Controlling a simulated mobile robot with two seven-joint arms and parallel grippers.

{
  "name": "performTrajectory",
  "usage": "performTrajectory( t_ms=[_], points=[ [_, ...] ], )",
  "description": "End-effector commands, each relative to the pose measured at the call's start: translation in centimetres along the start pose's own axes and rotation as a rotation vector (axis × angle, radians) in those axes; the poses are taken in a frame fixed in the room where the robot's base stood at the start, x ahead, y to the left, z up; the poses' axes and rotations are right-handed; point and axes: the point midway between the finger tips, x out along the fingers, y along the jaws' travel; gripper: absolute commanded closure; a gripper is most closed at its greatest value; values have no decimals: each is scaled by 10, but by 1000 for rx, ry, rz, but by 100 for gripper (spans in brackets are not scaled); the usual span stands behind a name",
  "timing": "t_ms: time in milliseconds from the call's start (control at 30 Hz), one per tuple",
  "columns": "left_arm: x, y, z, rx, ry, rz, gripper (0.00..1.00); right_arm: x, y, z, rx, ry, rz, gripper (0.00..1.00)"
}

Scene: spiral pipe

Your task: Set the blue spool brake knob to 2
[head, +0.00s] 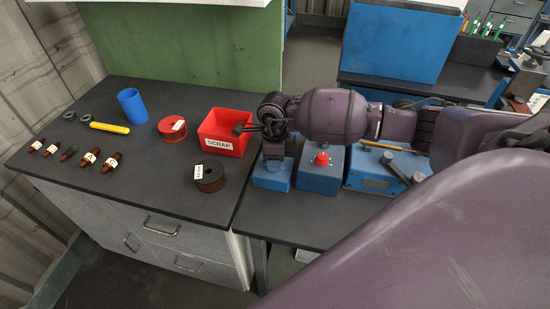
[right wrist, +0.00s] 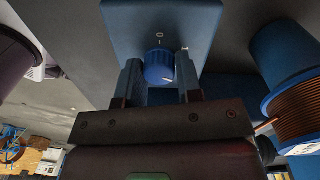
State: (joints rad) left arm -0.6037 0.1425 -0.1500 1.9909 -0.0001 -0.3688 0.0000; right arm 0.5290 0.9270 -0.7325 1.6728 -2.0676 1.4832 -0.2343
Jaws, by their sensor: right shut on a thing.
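The blue brake knob (right wrist: 159,66) sits on the face of a blue box (right wrist: 150,22) in the right wrist view, between the two fingers of my right gripper (right wrist: 160,78). The gripper is shut on the knob. A small light mark shows on the box face above the knob, and a pale mark shows on the knob's lower edge; I cannot read the setting. In the head view my right gripper (head: 273,154) points down at the small blue box (head: 272,177), and the knob is hidden there. A blue spool with copper-coloured wire (right wrist: 298,118) stands to the right in the right wrist view. My left gripper is not in view.
A blue box with a red button (head: 321,160) and a larger blue unit (head: 372,180) stand just right of the gripper. A red SCRAP bin (head: 225,132) and a dark spool (head: 209,176) stand to its left. Small parts lie farther left on the dark bench (head: 160,185).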

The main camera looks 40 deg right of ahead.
Motion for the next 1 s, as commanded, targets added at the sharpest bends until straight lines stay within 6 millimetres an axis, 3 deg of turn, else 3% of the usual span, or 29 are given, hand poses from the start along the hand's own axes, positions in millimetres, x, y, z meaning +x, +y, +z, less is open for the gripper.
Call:
performTrajectory(
  t_ms=[300,767,800,933,1000],
  points=[
    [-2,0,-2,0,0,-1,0,-1,0,0,97,-6,-1,91],
    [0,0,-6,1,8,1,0,-1,0,0,111,-7,-1,91],
    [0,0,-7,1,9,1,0,-1,0,0,110,-7,-1,66],
    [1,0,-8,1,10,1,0,-1,0,0,110,-7,-1,46],
    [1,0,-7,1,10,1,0,-1,0,0,110,-7,-1,42]
  ],
)
